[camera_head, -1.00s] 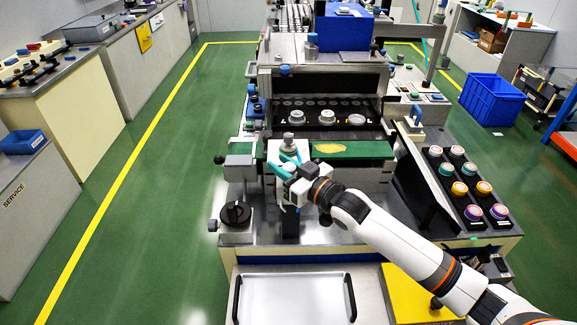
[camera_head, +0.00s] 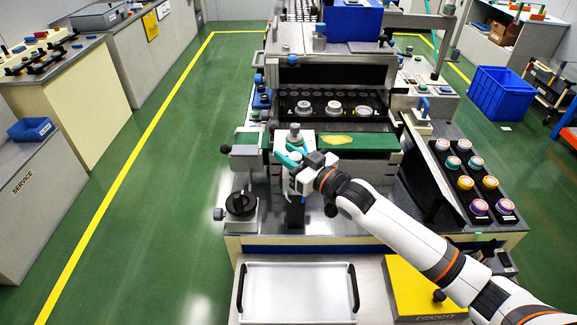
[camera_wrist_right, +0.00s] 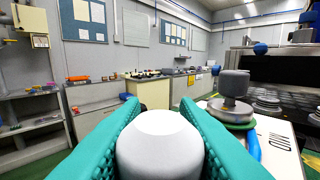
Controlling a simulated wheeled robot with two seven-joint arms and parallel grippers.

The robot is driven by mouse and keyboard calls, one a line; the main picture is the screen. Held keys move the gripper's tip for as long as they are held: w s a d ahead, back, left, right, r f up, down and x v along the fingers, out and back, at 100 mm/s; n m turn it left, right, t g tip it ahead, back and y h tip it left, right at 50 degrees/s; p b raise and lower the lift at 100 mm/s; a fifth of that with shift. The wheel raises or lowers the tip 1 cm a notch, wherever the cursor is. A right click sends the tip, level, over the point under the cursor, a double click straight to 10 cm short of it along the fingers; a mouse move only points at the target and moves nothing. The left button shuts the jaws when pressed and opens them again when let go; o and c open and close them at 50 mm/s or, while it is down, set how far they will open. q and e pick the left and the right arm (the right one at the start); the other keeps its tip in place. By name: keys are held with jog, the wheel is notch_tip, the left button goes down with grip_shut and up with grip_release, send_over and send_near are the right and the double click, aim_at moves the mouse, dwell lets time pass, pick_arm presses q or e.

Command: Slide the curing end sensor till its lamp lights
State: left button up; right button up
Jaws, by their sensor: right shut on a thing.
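My right gripper (camera_head: 287,157), with teal fingers, is at the left end of the green strip (camera_head: 350,141) on the machine's front. In the right wrist view its fingers (camera_wrist_right: 160,135) are closed on a pale rounded knob (camera_wrist_right: 160,150), which I take to be the end sensor's grip. The white block (camera_head: 304,145) with a grey knob (camera_head: 295,131) stands right beside the fingers; that grey knob also shows in the right wrist view (camera_wrist_right: 235,85). The gripper hides the held part in the head view. I cannot make out a lit lamp. My left gripper is not in view.
A black hand knob (camera_head: 240,204) sits front left of the gripper. A white tray (camera_head: 298,290) with black handles lies in front. A black rack (camera_head: 444,178) of coloured round parts stands right. Behind is a dark bed with round parts (camera_head: 333,107).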

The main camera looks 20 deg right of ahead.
jog(key=shift+w+d, duration=0.1)
jog(key=shift+w, duration=0.1)
dwell(0.6)
jog(key=o, duration=1)
jog(key=shift+o, duration=0.2)
